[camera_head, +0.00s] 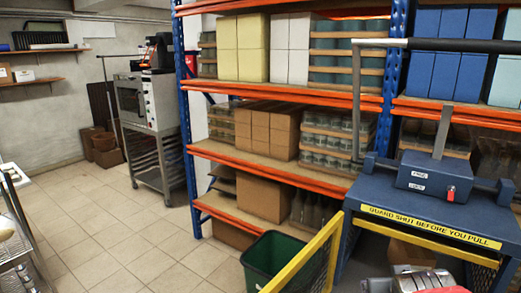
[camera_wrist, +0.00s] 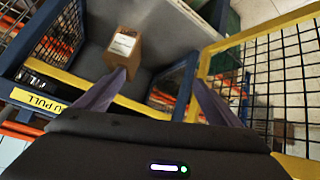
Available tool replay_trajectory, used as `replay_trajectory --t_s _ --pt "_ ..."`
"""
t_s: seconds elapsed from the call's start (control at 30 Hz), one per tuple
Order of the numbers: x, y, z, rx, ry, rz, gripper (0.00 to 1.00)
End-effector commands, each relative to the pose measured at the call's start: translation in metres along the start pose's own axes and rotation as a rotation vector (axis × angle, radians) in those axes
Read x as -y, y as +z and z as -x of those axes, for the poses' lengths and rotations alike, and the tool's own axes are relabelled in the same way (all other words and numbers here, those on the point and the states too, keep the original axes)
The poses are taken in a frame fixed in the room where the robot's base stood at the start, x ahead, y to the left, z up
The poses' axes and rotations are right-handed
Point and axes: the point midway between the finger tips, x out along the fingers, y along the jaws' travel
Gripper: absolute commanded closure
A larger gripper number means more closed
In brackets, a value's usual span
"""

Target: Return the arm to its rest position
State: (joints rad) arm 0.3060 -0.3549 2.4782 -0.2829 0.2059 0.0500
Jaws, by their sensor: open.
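My gripper (camera_wrist: 160,77) shows in the wrist view, its two dark fingers spread apart with nothing between them. A small brown box (camera_wrist: 124,48) with a white label stands beyond the left fingertip, on a grey surface inside the blue and yellow frame. The picture does not clearly show whether fingertip and box touch. In the head view, the blue press (camera_head: 440,196) stands at the right, with a lever and a yellow "guard shut before you pull" strip. My gripper cannot be made out clearly in the head view.
The yellow mesh guard (camera_head: 308,262) stands swung out beside the press; its mesh also shows at right in the wrist view (camera_wrist: 265,65). A green bin (camera_head: 270,258) stands left of it. Loaded orange shelves (camera_head: 250,160) stand behind. The tiled floor at left is clear.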

Motion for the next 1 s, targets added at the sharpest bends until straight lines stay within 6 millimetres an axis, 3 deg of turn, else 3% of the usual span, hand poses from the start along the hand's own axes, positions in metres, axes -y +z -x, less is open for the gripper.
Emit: replay_trajectory --t_s 0.4,0.6,0.73,1.0 --pt "0.079 0.043 0.101 0.179 -0.168 0.003 0.12" --pt "0.106 0.071 0.143 0.261 -0.254 0.023 0.12" --pt "0.11 0.08 0.154 0.287 -0.277 0.029 0.12" --pt "0.111 0.081 0.155 0.29 -0.278 0.029 0.12"
